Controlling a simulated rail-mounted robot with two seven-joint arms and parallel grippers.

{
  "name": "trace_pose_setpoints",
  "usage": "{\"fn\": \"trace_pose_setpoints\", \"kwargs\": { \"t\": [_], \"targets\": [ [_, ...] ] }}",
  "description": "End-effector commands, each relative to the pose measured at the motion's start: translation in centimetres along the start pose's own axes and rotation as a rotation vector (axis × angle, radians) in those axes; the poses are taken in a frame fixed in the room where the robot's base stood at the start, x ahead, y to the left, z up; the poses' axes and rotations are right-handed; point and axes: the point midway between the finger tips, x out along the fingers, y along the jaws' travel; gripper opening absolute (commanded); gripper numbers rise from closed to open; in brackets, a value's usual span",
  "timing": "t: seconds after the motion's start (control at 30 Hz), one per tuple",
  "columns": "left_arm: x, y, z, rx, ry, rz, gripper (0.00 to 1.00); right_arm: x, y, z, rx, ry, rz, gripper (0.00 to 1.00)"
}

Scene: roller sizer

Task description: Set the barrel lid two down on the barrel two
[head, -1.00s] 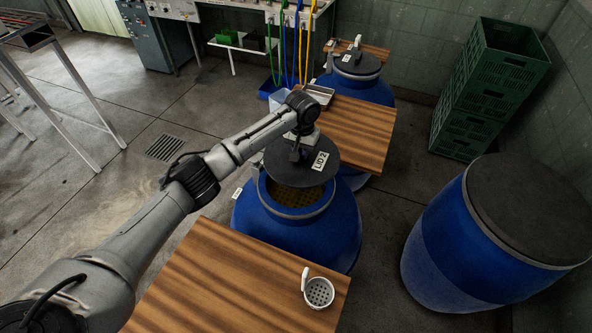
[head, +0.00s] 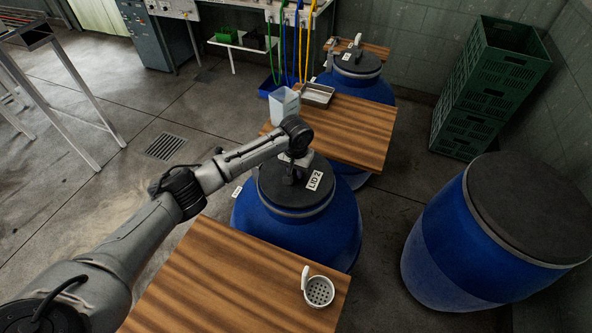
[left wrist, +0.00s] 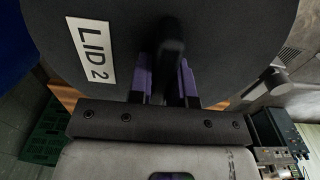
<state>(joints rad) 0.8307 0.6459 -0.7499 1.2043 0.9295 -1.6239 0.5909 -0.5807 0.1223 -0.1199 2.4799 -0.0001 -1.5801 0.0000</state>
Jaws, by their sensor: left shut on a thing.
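The dark grey barrel lid two (head: 306,201), with a white "LID 2" label, lies over the mouth of the blue barrel two (head: 335,235). In the head view it covers the opening; I cannot tell whether it is fully seated at the rim. My left gripper (head: 294,172) is above the lid and shut on its handle. In the left wrist view the purple-padded fingers (left wrist: 166,82) are on both sides of the dark handle, and the lid (left wrist: 215,45) fills the upper part. My right gripper is not in view.
A wooden board (head: 230,285) with a white strainer cup (head: 319,290) is in front. Another board (head: 350,130) behind holds a clear jug (head: 284,105) and a metal tray (head: 317,95). A closed blue barrel (head: 440,255) and green crates (head: 490,85) stand right.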

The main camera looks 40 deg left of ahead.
Motion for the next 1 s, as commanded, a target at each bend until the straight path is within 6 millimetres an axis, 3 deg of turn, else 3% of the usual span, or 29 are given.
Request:
{"fn": "trace_pose_setpoints", "kwargs": {
  "t": [0.67, 0.7, 0.93, 1.0],
  "targets": [
    [1.1, 0.0, 0.0, -0.001, 0.001, 0.000, 0.00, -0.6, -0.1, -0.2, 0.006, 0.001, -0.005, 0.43],
    [1.2, 0.0, 0.0, -0.001, 0.000, -0.001, 0.22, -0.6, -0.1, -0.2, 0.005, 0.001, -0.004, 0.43],
    [1.1, 0.0, 0.0, 0.000, 0.000, 0.000, 0.44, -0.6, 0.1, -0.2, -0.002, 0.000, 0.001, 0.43],
    [1.1, 0.0, 0.0, 0.000, 0.000, -0.001, 0.45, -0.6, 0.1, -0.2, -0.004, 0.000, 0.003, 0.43]
  ]
}}
